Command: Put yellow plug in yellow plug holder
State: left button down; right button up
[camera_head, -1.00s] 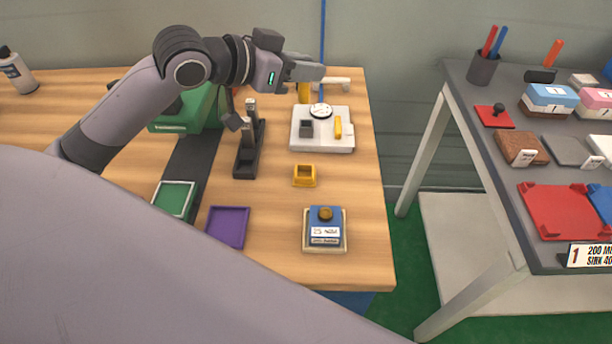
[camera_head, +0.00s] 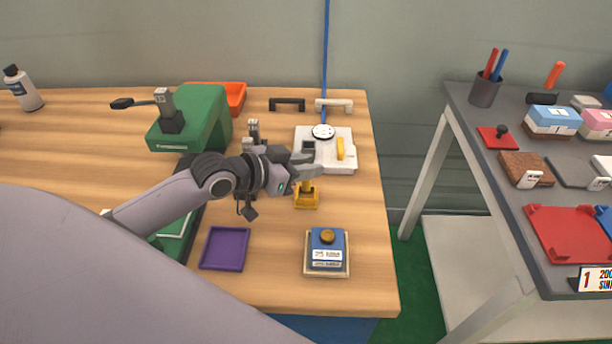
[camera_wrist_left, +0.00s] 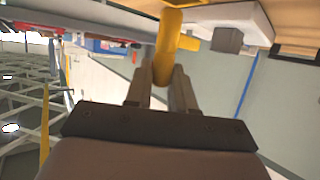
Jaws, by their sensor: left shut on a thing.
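The yellow plug (camera_head: 306,187) is upright between the fingers of my left gripper (camera_head: 306,171), which is shut on it. The plug also shows in the left wrist view (camera_wrist_left: 168,38) as a yellow cylinder between the two fingers (camera_wrist_left: 163,82). The square yellow plug holder (camera_head: 306,202) sits on the wooden table directly below the plug in the head view. The plug's lower end overlaps the holder there; I cannot tell whether it is inside or just above it. My right gripper is not in view.
A white device (camera_head: 346,163) with a yellow handle stands just behind the holder. A purple tray (camera_head: 225,248) and a blue block on a cream base (camera_head: 341,268) are in front. A green machine (camera_head: 213,121) is at the back left. The table's right edge is close.

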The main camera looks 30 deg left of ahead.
aim_at(306, 189)
pick_arm(q)
jog(key=shift+f, duration=1.4)
jog(key=shift+f, duration=0.2)
jog(key=c, duration=1)
grip_release()
jog(key=shift+o, duration=0.2)
jog(key=shift+r, duration=0.15)
jog(key=shift+s+r, duration=0.1)
jog(key=v, duration=1.1)
jog(key=shift+s+a+r+p, duration=0.2)
jog(key=shift+s+p, duration=0.05)
jog(key=shift+p, duration=0.05)
